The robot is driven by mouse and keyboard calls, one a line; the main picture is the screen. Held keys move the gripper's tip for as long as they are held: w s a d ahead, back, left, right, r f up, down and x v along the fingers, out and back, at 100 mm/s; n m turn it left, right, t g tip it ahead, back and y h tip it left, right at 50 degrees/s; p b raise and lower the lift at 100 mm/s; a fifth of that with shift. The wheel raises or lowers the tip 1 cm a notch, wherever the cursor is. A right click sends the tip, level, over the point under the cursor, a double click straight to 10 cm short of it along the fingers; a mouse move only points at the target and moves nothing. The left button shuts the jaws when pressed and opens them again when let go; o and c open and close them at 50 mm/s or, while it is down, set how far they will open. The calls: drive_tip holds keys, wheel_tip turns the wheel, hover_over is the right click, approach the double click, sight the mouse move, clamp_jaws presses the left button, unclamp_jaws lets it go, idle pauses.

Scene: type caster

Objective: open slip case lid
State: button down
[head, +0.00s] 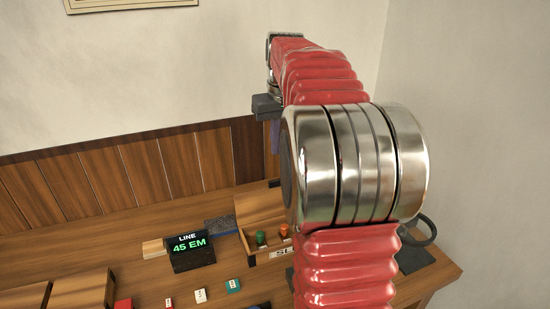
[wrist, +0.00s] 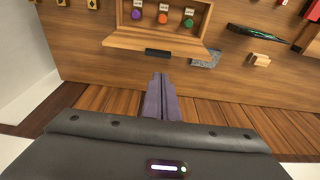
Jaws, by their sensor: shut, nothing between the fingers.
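The slip case (head: 282,252) is a wooden box on the table with a pale "SL" label, partly hidden by my arm. Orange and green knobs show inside it. In the wrist view the case (wrist: 206,14) shows purple, orange and green knobs uncovered. Its wooden lid (head: 262,209) is tilted up behind the knobs; its exact angle is unclear. In the wrist view the lid (wrist: 130,42) has a dark handle (wrist: 158,53) at its edge. My gripper (wrist: 161,77) is shut and empty, its fingertips appearing just apart from the handle. The head view mostly hides my gripper.
A "LINE 45 EM" display (head: 190,250) stands left of the case, with a dark grey-blue block (head: 221,225) beside it. Wooden boxes (head: 82,290) are at left. A panelled wall (head: 130,170) is behind.

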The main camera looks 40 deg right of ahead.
drive_tip(key=shift+s+a+r, duration=0.1)
drive_tip(key=shift+s+r, duration=0.05)
drive_tip(key=shift+r, duration=0.65)
drive_tip(key=shift+s+r, duration=0.15)
drive_tip(key=shift+r, duration=0.6)
drive_tip(key=s+a+f+m, duration=0.1)
drive_tip(key=s+a+f, duration=0.1)
drive_tip(key=a+f, duration=0.35)
drive_tip(key=s+a+f+n+t, duration=0.2)
drive_tip(key=s+a, duration=0.6)
drive_tip(key=a, duration=0.4)
drive_tip(key=s+a+f+n+t, duration=0.1)
drive_tip(key=s+a+f+n, duration=0.1)
drive_tip(key=s+a+f, duration=0.3)
drive_tip(key=s+a, duration=0.4)
drive_tip(key=a, duration=0.4)
drive_tip(key=shift+a+n+t+y, duration=0.2)
drive_tip(key=shift+n+t+y, duration=0.1)
drive_tip(key=shift+n+t, duration=0.1)
